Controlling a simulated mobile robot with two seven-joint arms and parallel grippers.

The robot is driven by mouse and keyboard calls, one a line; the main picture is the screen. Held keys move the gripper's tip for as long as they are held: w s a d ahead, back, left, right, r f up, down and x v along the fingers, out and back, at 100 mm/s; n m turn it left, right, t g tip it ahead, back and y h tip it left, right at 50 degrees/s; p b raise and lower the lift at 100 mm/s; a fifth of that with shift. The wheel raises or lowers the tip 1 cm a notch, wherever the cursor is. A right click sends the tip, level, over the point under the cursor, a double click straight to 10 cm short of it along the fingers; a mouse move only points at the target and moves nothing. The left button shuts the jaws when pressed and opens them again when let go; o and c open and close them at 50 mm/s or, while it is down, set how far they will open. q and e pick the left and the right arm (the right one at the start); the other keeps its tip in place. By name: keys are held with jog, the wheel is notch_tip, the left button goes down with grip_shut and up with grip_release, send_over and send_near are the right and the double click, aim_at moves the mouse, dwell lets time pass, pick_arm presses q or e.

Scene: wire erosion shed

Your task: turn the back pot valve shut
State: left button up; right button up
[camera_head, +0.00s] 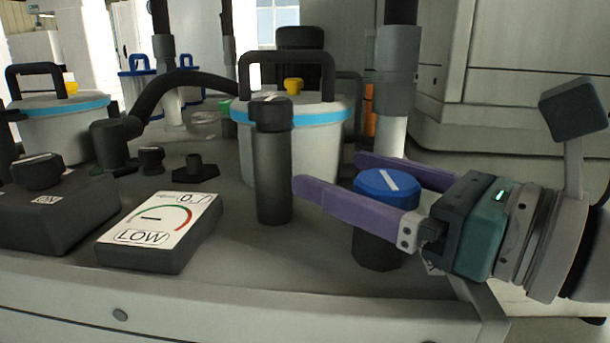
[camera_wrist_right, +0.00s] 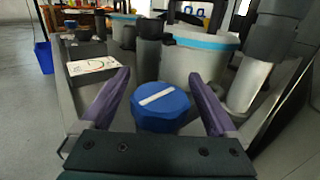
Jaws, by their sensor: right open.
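A blue round valve knob (camera_head: 386,184) with a white line sits on a dark base at the right end of the grey bench. I cannot tell whether it is the back pot's valve. My right gripper (camera_head: 330,172) has purple fingers spread wide, one on each side of the knob. In the wrist view the knob (camera_wrist_right: 160,108) lies between the open fingers (camera_wrist_right: 158,76), with gaps on both sides. Its white line runs mostly across that view, right end slightly higher. A pot (camera_head: 310,140) with a blue band stands behind. My left gripper is not in view.
A dark upright cylinder (camera_head: 272,165) stands left of the fingers. A gauge box (camera_head: 160,232) reading LOW and a dark box with a black knob (camera_head: 37,172) are further left. A grey pipe (camera_head: 392,110) rises behind the knob. The bench front strip is clear.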

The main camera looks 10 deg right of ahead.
jog(key=c, duration=1.3)
jog(key=m+t+h+p, duration=0.1)
jog(key=p, duration=0.2)
jog(key=shift+w+r+h+p, duration=0.1)
jog(key=shift+r+h+p, duration=0.2)
jog(key=shift+r+p, duration=0.1)
jog(key=shift+c, duration=0.3)
jog(key=shift+d+f, duration=0.1)
jog(key=shift+f+m+h+p, duration=0.15)
jog(key=shift+m+h+p, duration=0.15)
jog(key=shift+d, duration=0.1)
